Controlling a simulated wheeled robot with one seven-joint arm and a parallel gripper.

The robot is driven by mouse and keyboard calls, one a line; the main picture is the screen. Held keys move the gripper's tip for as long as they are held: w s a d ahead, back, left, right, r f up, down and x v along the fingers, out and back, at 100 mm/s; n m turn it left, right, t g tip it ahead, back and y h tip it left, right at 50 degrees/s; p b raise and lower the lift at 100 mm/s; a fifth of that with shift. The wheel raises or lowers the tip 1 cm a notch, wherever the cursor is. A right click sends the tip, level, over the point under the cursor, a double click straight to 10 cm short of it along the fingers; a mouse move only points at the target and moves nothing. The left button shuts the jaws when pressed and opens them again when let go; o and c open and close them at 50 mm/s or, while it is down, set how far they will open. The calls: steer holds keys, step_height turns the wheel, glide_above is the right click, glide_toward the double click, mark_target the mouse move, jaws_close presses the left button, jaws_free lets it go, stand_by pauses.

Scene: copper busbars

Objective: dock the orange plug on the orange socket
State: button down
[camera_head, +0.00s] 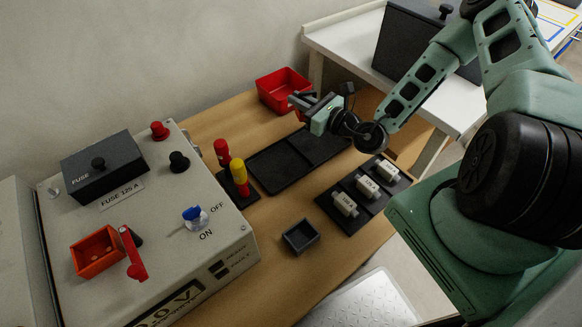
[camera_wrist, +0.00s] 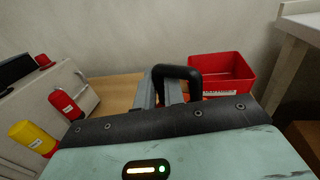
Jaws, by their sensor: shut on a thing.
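An orange open-topped square housing (camera_head: 97,250), which looks like the orange socket, sits on the sloping top of the grey control box at lower left. A red lever (camera_head: 131,252) stands at its right side. My gripper (camera_head: 298,101) is above the table's far side, near the red bin and well away from the housing. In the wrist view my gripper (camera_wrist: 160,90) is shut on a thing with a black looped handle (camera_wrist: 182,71). The rest of that thing is hidden, and I see no orange on it.
The control box (camera_head: 150,215) also carries a black fuse cover (camera_head: 103,160) and a blue-white switch (camera_head: 195,217). Red and yellow handles (camera_head: 238,172) stand beside it. A red bin (camera_head: 283,88), black tray (camera_head: 280,168), fuse rack (camera_head: 368,200) and small grey box (camera_head: 301,236) are on the table.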

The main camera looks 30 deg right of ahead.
steer(key=w+a+n+g+y+b, duration=0.4)
steer(key=a+y+b, duration=0.2)
steer(key=a+b, duration=0.25)
steer(key=f+b, duration=0.1)
steer(key=f, duration=0.2)
steer(key=f+b, duration=0.1)
steer(key=f, duration=0.2)
steer(key=f+b, duration=0.1)
steer(key=f, duration=0.2)
steer(key=shift+w+d+f, duration=0.2)
steer(key=shift+d+f, duration=0.05)
steer(key=shift+d, duration=0.05)
steer(key=shift+f, duration=0.15)
steer(key=c, duration=1.5)
jaws_free()
